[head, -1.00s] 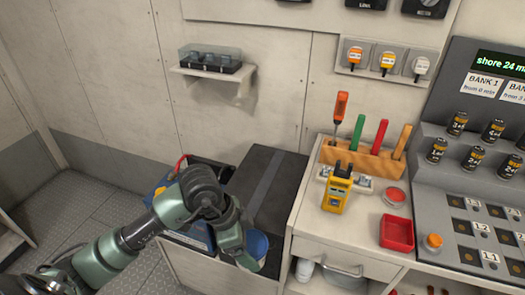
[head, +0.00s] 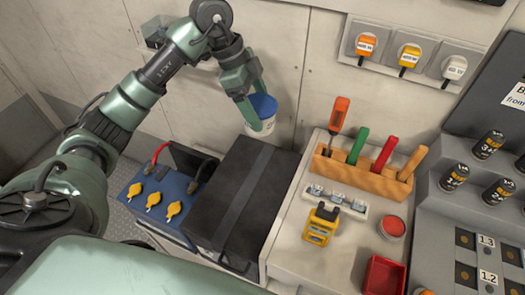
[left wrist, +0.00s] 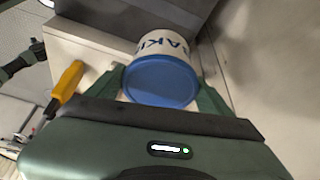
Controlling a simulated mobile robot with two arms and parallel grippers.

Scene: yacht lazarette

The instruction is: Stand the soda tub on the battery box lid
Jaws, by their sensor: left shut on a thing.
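The soda tub (head: 262,118) is white with a blue lid, and my left gripper (head: 258,108) is shut on it. The tub hangs in the air behind the far end of the black battery box lid (head: 222,200), near the wall. In the left wrist view the tub (left wrist: 165,45) sits between the two fingers (left wrist: 158,90), blue lid toward the camera, with part of its blue lettering showing. The battery box lid is bare, with a grey strap along it. My right gripper is not in view.
A blue battery (head: 155,210) with yellow caps and cables stands left of the lid. To the right, a worktop (head: 290,245) holds a wooden tool rack (head: 360,172), a yellow meter (head: 321,225) and a red tray (head: 383,275). A wall shelf is partly behind my left arm.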

